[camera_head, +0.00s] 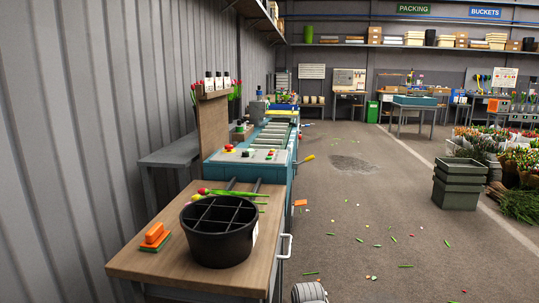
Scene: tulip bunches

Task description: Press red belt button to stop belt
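A teal belt machine (215,172) stands along the left wall, with a pale control panel (258,157) on its near end. A red button (229,147) sits at the left of this panel. Smaller coloured controls are at the panel's right, too small to tell apart. The belt (272,133) runs away behind the panel; whether it is moving cannot be told. My gripper is not in view, so its state and distance from the button are not shown.
A wooden table (150,262) in front of the machine holds a black divided bucket (222,232), tulips and an orange-handled block (155,235). A yellow-ended lever (308,158) juts from the machine's right side. Green crates (458,183) stand right. The floor between is open, with scattered stems.

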